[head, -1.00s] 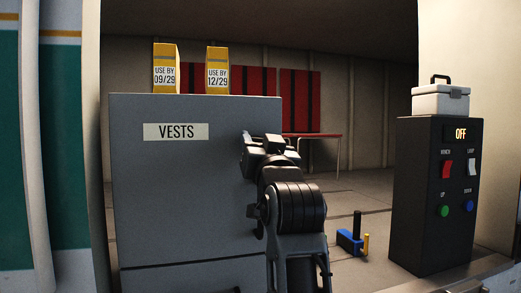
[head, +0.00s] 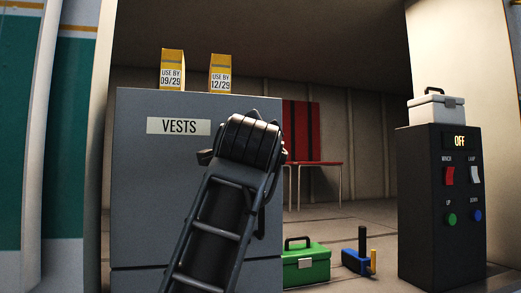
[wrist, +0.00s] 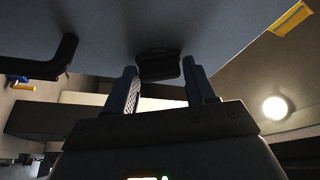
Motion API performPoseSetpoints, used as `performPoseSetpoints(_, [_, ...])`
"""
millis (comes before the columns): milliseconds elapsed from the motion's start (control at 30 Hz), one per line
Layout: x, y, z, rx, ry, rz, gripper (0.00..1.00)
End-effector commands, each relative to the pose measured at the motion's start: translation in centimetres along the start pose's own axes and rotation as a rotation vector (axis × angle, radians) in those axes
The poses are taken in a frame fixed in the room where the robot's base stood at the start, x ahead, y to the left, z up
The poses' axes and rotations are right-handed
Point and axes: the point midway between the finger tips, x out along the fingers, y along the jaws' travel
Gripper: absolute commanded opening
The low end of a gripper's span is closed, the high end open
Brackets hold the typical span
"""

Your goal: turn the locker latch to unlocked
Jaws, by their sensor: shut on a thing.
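The grey locker (head: 150,190) with the VESTS label (head: 179,126) stands left of centre in the head view. In the wrist view its face (wrist: 100,25) fills the top. A dark block, seemingly the latch (wrist: 158,65), sits on that face between the two fingers of my gripper (wrist: 163,80). My gripper is shut on it. In the head view my arm covers the latch and the gripper. A dark bar-shaped handle (wrist: 45,62) shows left of the gripper in the wrist view. How far the latch is turned cannot be told.
Two yellow boxes (head: 172,70) (head: 220,74) stand on the locker. A green toolbox (head: 306,268) and a blue tool (head: 357,260) are on the floor to its right. A black control box (head: 440,220) bearing a white case (head: 436,108) stands at right. A red-topped table (head: 318,164) is behind.

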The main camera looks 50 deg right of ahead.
Motion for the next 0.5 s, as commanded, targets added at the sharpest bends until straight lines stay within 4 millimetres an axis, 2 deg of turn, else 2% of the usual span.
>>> performPoseSetpoints(500, [0.04, -0.02, 0.03, 0.381, -0.001, 0.161, 0.25])
